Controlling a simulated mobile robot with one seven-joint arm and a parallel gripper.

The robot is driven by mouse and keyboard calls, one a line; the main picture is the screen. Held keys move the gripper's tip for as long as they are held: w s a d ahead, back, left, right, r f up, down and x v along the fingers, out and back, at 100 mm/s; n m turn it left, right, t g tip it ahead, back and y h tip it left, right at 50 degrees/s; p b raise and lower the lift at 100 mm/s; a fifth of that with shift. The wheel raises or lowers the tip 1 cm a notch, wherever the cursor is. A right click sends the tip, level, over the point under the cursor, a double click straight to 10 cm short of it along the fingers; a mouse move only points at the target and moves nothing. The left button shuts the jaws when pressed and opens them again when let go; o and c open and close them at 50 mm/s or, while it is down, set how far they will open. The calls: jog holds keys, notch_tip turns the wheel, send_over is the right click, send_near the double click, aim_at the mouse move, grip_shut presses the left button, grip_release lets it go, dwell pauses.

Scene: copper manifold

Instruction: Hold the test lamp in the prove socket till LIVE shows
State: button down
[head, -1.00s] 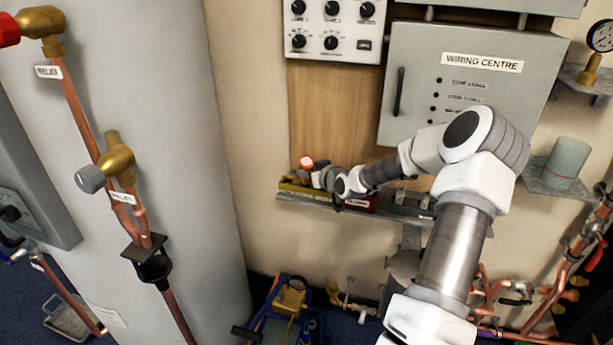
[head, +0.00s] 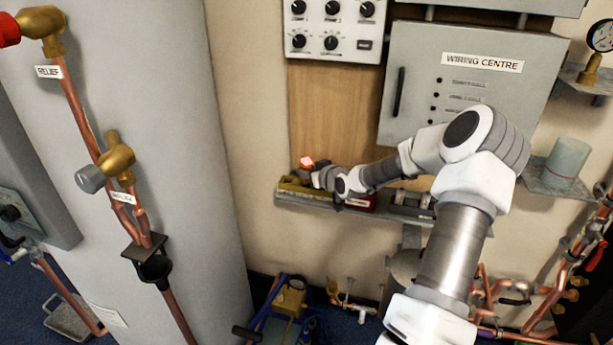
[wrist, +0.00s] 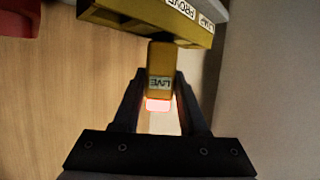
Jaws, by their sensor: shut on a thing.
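The test lamp (wrist: 160,60) is a yellow block with a LIVE label and a glowing red end in the wrist view. My gripper (wrist: 160,82) is shut on it, one finger on each side. The far end of the lamp meets the dark underside of the yellow prove unit (wrist: 150,14), labelled PROVE; the socket mouth is hidden, so I cannot tell how deep it sits. In the head view the lamp's glow (head: 307,162) shows above the yellow unit (head: 303,190) on the shelf, beside my gripper (head: 318,175).
A red box (head: 360,202) and a grey item (head: 412,203) stand to the right on the narrow wall shelf (head: 335,208). The wiring centre cabinet (head: 470,85) and a control panel (head: 335,30) hang above. A large grey cylinder (head: 160,60) with copper pipes stands at left.

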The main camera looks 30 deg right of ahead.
jog(key=shift+r+p, duration=1.6)
jog(key=shift+r, duration=0.7)
jog(key=shift+a, duration=0.1)
jog(key=s+a+r+n+y, duration=0.15)
jog(key=s+a, duration=0.25)
jog(key=a, duration=0.6)
jog(key=s+a+r+n+y, duration=0.1)
jog(key=s+a+r+y, duration=0.2)
jog(key=a, duration=0.7)
jog(key=s+a+r+n+y, duration=0.15)
jog(key=s+a, duration=0.35)
jog(key=a, duration=0.5)
notch_tip(320, 180, up, 12)
jog(key=h+p, duration=0.1)
jog(key=p, duration=1.1)
jog(key=shift+w+g, duration=0.25)
jog(key=shift+g, duration=0.05)
